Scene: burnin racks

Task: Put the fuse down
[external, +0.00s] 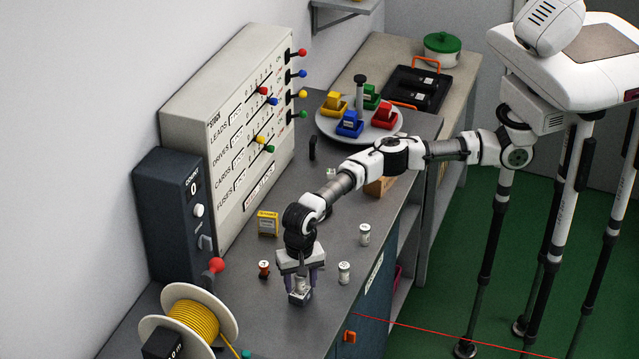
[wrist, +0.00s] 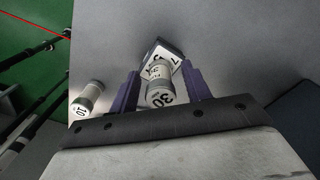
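A white fuse marked 30 (wrist: 160,92) is between the fingers of my gripper (wrist: 160,90) in the wrist view. Both purple fingers stand apart, with gaps beside the fuse, so the gripper looks open. Beyond the fuse's end is a small dark block with a white lettered face (wrist: 165,52). In the external view my gripper (external: 300,278) points down low over the counter, and the block (external: 300,297) is just beneath it. Whether the fuse touches the block is unclear.
On the counter (external: 340,205) near my gripper stand two white fuses (external: 344,272) (external: 364,234), a red fuse (external: 263,269) and a yellow box (external: 268,223). A cable reel (external: 222,310) is at front left. Dark counter unit (external: 165,235) and rack panel (external: 225,140) line the wall.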

